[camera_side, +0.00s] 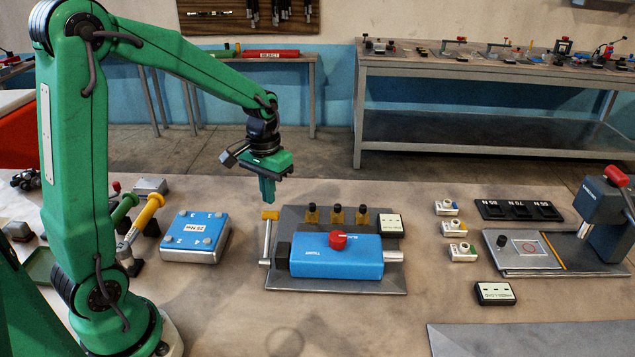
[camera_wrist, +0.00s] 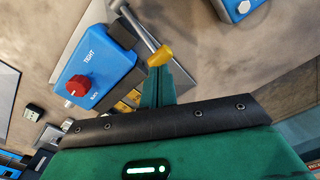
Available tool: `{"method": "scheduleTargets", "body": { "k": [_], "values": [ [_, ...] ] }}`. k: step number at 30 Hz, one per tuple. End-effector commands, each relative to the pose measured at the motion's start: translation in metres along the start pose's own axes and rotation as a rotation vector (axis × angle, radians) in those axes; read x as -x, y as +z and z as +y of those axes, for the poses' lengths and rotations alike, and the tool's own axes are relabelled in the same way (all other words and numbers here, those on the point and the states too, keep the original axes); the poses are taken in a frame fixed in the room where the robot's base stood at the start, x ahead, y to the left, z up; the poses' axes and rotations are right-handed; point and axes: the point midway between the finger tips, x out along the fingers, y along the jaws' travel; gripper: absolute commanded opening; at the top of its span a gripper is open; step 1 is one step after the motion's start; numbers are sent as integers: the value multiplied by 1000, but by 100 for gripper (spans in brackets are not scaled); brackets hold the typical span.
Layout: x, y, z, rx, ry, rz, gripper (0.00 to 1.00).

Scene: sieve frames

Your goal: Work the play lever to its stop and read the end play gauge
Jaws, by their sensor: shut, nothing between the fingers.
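The play lever is a thin grey rod (camera_side: 267,240) with a yellow tip (camera_side: 270,215), standing at the left end of a blue block (camera_side: 325,260) on a dark grey plate (camera_side: 385,287). The block has a red knob (camera_side: 338,240) and the word TIGHT. My gripper (camera_side: 268,200) is shut and empty, pointing down just above the yellow tip. In the wrist view, the yellow tip (camera_wrist: 160,56) shows right at the fingertips (camera_wrist: 162,70); I cannot tell whether they touch. A small white-faced display (camera_side: 391,224) sits at the plate's back right; its reading is too small to make out.
Several brass-coloured fittings (camera_side: 337,214) stand behind the block. A blue box (camera_side: 195,237) stands to the left, with yellow and green handles (camera_side: 147,215) beyond it. Small white units (camera_side: 458,228) and a grey press fixture (camera_side: 600,210) are to the right.

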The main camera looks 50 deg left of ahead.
Motion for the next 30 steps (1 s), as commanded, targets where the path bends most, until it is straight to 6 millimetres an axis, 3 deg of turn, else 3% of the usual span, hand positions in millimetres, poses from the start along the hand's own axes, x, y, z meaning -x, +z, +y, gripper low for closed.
{"method": "scheduleTargets", "body": {
  "k": [14, 30],
  "values": [
    [-2, 0, 0, 0, 0, 0, 0],
    [-16, 0, 0, 0, 0, -2, 0]
  ]
}}
